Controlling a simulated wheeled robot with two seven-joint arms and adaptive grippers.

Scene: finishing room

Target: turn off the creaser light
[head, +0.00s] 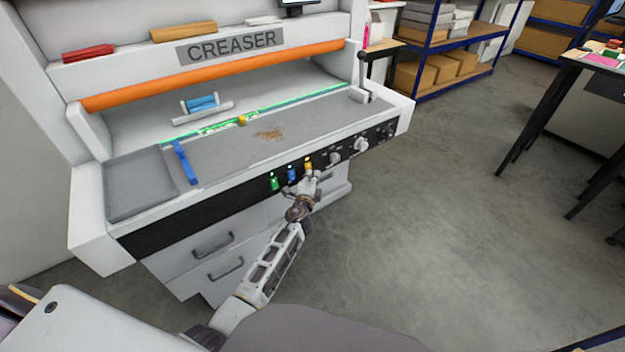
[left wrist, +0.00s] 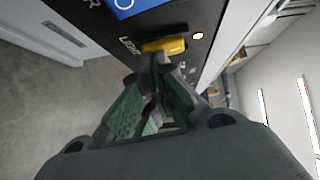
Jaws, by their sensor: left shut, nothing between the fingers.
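The creaser (head: 140,235) is a large white machine with a black front panel bearing green (head: 275,184), blue (head: 292,174) and yellow (head: 308,167) switches. In the left wrist view the yellow switch (left wrist: 164,45) sits beside lettering that appears to read "LIGHT", partly hidden. A small indicator (left wrist: 198,36) beside it glows pale yellow. A green glowing strip (head: 290,101) runs along the bed. My left gripper (head: 311,181) is shut and empty, its tips (left wrist: 160,64) right at the yellow switch; I cannot tell whether they touch. My right gripper is not in view.
Several knobs (head: 361,145) line the panel right of the switches. Drawers with handles (head: 213,244) are below. A blue shelf rack with boxes (head: 440,68) stands behind, and a black-legged table (head: 540,105) is at right. The floor between is clear.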

